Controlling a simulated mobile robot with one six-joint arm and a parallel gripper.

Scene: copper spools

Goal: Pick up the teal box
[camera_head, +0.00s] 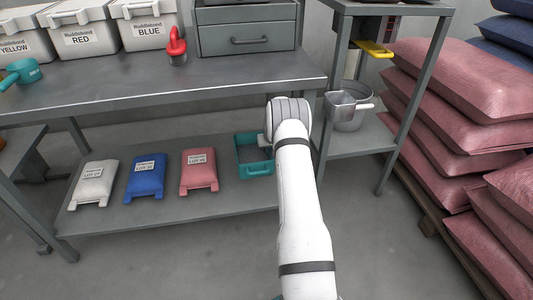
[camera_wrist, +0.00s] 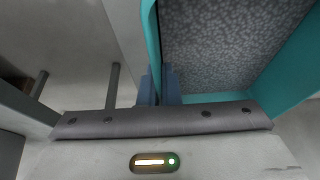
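The teal box (camera_head: 258,169) is an open-topped tray with a dark speckled grey inside. It sits on the lower shelf, right of the pink bag, partly hidden by my arm. My gripper (camera_head: 263,141) is at the box's right side, mostly hidden behind my wrist in the head view. In the wrist view the box (camera_wrist: 296,70) fills the upper right. There my gripper's blue fingers (camera_wrist: 160,88) are close together, one on each side of the box's near teal wall, and look shut on it.
The lower shelf (camera_head: 120,219) also holds a white bag (camera_head: 94,185), a blue bag (camera_head: 145,178) and a pink bag (camera_head: 199,171). The workbench top (camera_head: 120,88) overhangs it. A metal bucket (camera_head: 347,108) stands on the side stand to the right, with stacked pink sacks (camera_head: 470,75) beyond.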

